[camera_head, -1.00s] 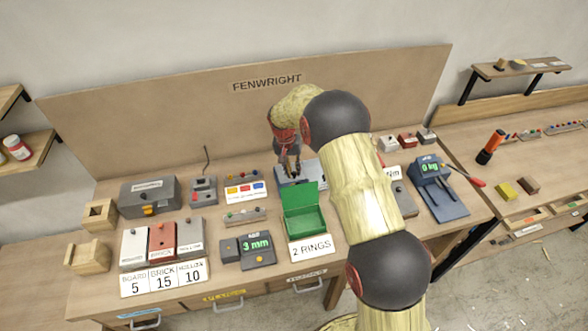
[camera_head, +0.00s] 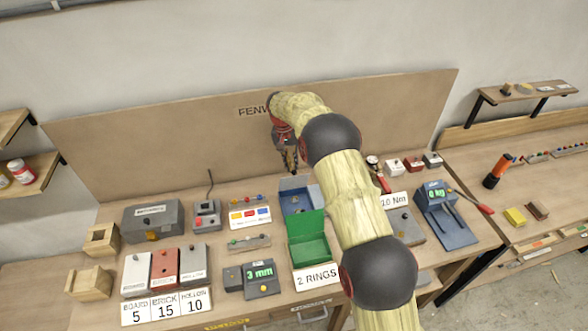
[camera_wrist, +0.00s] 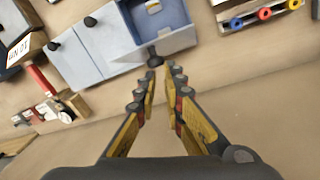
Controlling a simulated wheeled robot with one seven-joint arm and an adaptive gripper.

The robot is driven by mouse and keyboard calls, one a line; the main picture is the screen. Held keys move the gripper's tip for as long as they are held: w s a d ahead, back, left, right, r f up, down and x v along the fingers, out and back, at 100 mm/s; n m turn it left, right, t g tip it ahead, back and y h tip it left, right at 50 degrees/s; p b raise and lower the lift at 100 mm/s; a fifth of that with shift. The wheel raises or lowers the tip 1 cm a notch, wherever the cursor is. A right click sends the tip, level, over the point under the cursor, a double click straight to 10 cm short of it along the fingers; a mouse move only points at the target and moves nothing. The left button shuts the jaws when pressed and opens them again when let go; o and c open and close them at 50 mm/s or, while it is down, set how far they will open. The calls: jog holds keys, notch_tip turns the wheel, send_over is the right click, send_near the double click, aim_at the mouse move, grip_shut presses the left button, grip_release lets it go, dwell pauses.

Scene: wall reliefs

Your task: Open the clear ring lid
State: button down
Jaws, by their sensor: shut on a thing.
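The blue-grey ring box (camera_head: 299,204) stands open behind the green box in the head view. Its lid (camera_head: 293,183) appears raised at the back edge. In the wrist view the open box (camera_wrist: 177,38) shows a blue inside with a small pale and yellow thing in it. A dark knob (camera_wrist: 153,61) on its near side sits at my fingertips. My gripper (camera_head: 289,160) is above the back of the box, fingers down and closed together on the knob; the fingers also show in the wrist view (camera_wrist: 162,70). The lid's face is hardly visible there.
A green box (camera_head: 308,250) with a raised lid stands in front. Grey panels with dark knobs (camera_wrist: 92,45) adjoin the blue box. A coloured-button panel (camera_head: 249,216) lies to the left, and a red-handled tool (camera_head: 383,184) to the right. The wooden backboard (camera_head: 180,140) rises behind.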

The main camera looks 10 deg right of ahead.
jog(key=c, duration=2.5)
grip_release()
jog(key=shift+w+a+f, duration=0.1)
jog(key=shift+a+f, duration=0.05)
jog(key=shift+f, duration=0.45)
jog(key=shift+w+a+f, duration=0.1)
jog(key=shift+f, duration=0.45)
jog(key=shift+c, duration=0.2)
jog(key=shift+o, duration=0.7)
jog(key=shift+w, duration=0.1)
jog(key=shift+o, duration=1.3)
jog(key=shift+s+d+r, duration=0.15)
jog(key=shift+s+r, duration=0.35)
jog(key=shift+r, duration=0.1)
jog(key=shift+o, duration=1.2)
jog(key=shift+w+f, duration=0.25)
jog(key=shift+w, duration=0.1)
jog(key=shift+o, duration=0.9)
jog(key=shift+s+r, duration=0.2)
jog(key=shift+r, duration=0.05)
jog(key=shift+w+f, duration=0.1)
notch_tip(320, 180, up, 12)
jog(key=a, duration=0.1)
jog(key=shift+w+a, duration=0.25)
jog(key=shift+a, duration=0.15)
